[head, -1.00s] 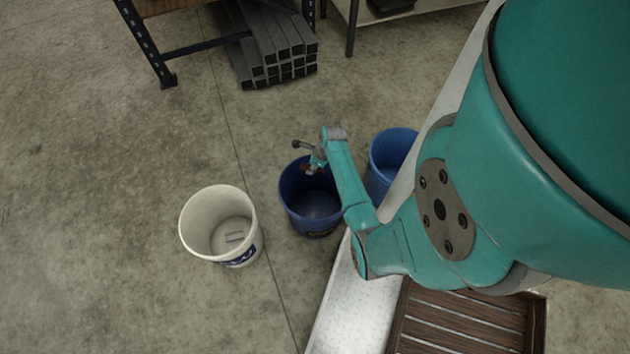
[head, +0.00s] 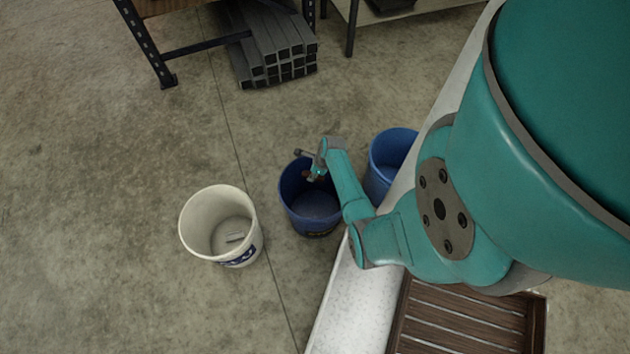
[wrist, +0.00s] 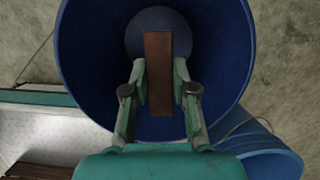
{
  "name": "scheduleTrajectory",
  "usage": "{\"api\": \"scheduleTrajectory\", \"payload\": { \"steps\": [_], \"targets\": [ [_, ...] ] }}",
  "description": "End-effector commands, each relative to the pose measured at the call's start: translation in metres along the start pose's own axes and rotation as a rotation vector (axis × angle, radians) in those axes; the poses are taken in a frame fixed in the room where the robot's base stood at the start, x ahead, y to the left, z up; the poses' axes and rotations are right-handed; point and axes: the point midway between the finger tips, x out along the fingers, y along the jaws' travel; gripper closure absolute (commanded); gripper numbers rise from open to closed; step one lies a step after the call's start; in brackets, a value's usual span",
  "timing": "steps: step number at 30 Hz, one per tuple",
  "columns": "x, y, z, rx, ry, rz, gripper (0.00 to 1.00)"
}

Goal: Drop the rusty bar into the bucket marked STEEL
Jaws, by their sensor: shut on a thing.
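The rusty bar (wrist: 158,72) is a flat brown piece between the two fingers of my gripper (wrist: 158,88) in the wrist view. My gripper is shut on it. Behind the bar in that view is the inside of a dark blue bucket (wrist: 85,45). In the head view my gripper (head: 316,176) is over the far part of the dark blue bucket (head: 310,213), and the bar shows only as a small brown patch. This bucket has a dark label low on its front, too small and angled to read.
A white bucket (head: 190,222) with small grey pieces inside stands to the left. A second blue bucket (head: 385,181) stands to the right, partly behind my arm. A wooden slatted tray (head: 470,326) lies at the bottom right. Stacked square tubes (head: 275,50) lie at the back.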

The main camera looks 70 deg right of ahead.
Motion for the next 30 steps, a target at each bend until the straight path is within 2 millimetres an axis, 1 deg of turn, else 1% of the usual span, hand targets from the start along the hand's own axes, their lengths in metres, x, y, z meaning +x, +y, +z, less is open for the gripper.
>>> {"api": "scheduleTrajectory", "payload": {
  "steps": [2,3,5,6,7,15,20,26,30],
  "targets": [
    [0.000,-0.001,0.000,0.000,-0.001,-0.001,1.00],
    [0.000,-0.001,0.000,0.000,-0.001,-0.001,0.71],
    [-0.001,-0.001,0.000,0.000,-0.001,-0.001,0.56],
    [0.000,-0.001,0.000,0.000,0.000,-0.001,0.46],
    [0.000,0.000,0.000,0.000,0.000,-0.001,0.44],
    [0.000,0.000,0.000,0.000,0.001,0.001,0.44],
    [-0.007,0.000,0.000,0.000,0.000,0.001,0.44],
    [-0.035,0.000,-0.001,0.001,0.000,-0.002,0.44],
    [-0.060,0.000,0.000,0.000,0.000,-0.003,0.44]
  ]
}}
